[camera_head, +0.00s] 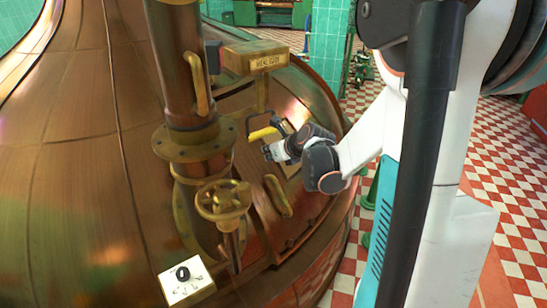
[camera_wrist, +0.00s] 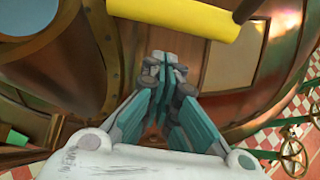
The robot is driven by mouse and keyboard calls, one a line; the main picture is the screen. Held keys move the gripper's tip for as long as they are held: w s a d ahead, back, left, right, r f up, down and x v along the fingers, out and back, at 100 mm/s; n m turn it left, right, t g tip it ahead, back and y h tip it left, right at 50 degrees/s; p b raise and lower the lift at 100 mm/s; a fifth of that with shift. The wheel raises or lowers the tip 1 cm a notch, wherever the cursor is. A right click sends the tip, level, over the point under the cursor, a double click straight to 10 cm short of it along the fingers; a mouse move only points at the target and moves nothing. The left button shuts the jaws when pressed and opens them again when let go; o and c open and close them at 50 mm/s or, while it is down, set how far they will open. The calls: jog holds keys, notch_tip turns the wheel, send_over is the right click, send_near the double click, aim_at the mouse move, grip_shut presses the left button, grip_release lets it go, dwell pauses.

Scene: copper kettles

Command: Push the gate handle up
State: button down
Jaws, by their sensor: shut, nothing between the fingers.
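The gate handle is a yellow bar (camera_head: 263,133) on a dark bracket, on the copper kettle's side below a brass box. In the wrist view the yellow bar (camera_wrist: 180,17) runs across the top, just beyond my fingertips. My gripper (camera_head: 269,152) is shut and empty, just below the handle's right part in the head view. In the wrist view my gripper (camera_wrist: 165,62) has its fingertips together, with a small gap in the picture between them and the bar. I cannot tell whether they touch it.
A brass handwheel (camera_head: 223,201) and a thick copper pipe (camera_head: 180,75) stand left of the handle. The lettered brass box (camera_head: 254,56) sits above it. A white panel with a black knob (camera_head: 184,280) is at the lower front. Checkered floor (camera_head: 508,160) lies open to the right.

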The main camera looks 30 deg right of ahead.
aim_at(260, 108)
jog(key=shift+w+r, duration=0.25)
jog(key=shift+r, duration=1)
notch_tip(260, 108, up, 8)
jog(key=p, duration=0.4)
jog(key=shift+f+p, duration=0.15)
jog(key=shift+p, duration=0.25)
jog(key=shift+f, duration=0.1)
